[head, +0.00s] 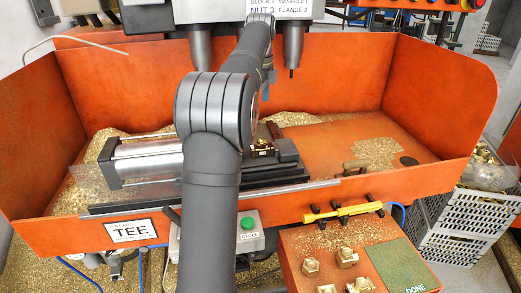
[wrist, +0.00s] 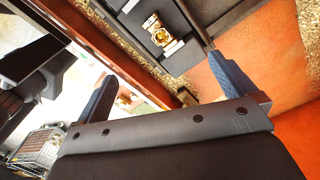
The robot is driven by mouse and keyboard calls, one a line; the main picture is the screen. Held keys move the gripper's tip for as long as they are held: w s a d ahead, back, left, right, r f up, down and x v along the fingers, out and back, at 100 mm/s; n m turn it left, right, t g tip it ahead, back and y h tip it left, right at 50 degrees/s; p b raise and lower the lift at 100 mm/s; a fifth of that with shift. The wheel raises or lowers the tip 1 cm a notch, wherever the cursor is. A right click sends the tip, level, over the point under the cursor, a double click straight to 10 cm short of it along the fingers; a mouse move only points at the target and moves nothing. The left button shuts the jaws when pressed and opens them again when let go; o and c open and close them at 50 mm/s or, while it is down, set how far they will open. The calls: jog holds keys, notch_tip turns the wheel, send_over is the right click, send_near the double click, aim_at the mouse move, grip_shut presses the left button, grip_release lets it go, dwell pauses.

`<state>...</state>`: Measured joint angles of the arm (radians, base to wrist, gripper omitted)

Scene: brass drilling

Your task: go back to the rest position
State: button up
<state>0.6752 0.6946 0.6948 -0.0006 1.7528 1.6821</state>
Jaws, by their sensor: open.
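My gripper (wrist: 164,90) shows in the wrist view with its two blue-padded fingers wide apart and nothing between them. In the head view my own arm hides it. A brass part (wrist: 158,36) sits in the dark vice (wrist: 190,14) beyond the fingers, apart from them. In the head view the brass part (head: 262,150) shows just right of my arm, in the vice (head: 285,152) under the drilling spindles. Whether the vice jaws grip it is too small to tell.
An orange tray (head: 420,95) with brass chips surrounds the vice. Several brass blocks (head: 347,257) stand on the front shelf by a green DONE mat (head: 405,265). Grey crates (head: 465,225) stand at right.

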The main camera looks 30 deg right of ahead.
notch_tip(320, 180, down, 8)
jog(key=shift+r, duration=0.1)
dwell(0.8)
notch_tip(320, 180, up, 10)
dwell(0.4)
notch_tip(320, 180, down, 10)
jog(key=shift+r, duration=3)
